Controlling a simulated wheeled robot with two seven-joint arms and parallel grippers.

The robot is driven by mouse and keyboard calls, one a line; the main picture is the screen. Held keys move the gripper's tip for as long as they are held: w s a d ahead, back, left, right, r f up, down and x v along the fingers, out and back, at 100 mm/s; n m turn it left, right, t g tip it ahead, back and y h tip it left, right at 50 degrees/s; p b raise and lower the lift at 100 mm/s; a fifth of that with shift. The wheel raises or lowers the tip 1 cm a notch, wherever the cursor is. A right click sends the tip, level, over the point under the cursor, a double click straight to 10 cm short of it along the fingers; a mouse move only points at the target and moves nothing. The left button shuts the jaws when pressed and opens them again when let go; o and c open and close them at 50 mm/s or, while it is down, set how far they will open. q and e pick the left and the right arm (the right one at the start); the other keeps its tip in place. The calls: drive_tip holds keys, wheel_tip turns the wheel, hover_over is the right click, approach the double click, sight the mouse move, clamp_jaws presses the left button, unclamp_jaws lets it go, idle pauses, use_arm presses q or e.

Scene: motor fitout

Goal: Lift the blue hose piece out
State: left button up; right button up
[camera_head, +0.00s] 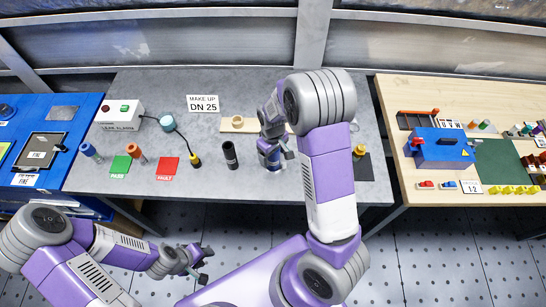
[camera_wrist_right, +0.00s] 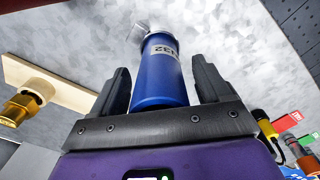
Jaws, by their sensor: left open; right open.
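The blue hose piece (camera_wrist_right: 160,80) is a blue cylinder with a white label that appears to read 32. In the wrist view it lies between the two dark fingers of my right gripper (camera_wrist_right: 160,88), with a gap on each side. In the head view the blue hose piece (camera_head: 266,147) shows only partly on the grey bench, beside the open right gripper (camera_head: 280,158); the gripper and arm cover part of it. A small pale metallic part (camera_wrist_right: 142,33) is near its far end. My left gripper (camera_head: 198,271) is open and empty, in front of the bench.
On the grey bench (camera_head: 205,180) are a black cylinder (camera_head: 230,155), a pale board with a ring (camera_head: 238,123), a "MAKE UP DN 25" sign (camera_head: 203,103), a green PASS card (camera_head: 120,166) and a red FAULT card (camera_head: 167,169). A wooden table (camera_head: 420,185) stands right.

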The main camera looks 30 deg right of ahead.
drive_tip(key=c, duration=1.2)
wheel_tip(320, 180, up, 10)
drive_tip(key=shift+r+p, duration=0.1)
drive_tip(key=shift+p, duration=0.6)
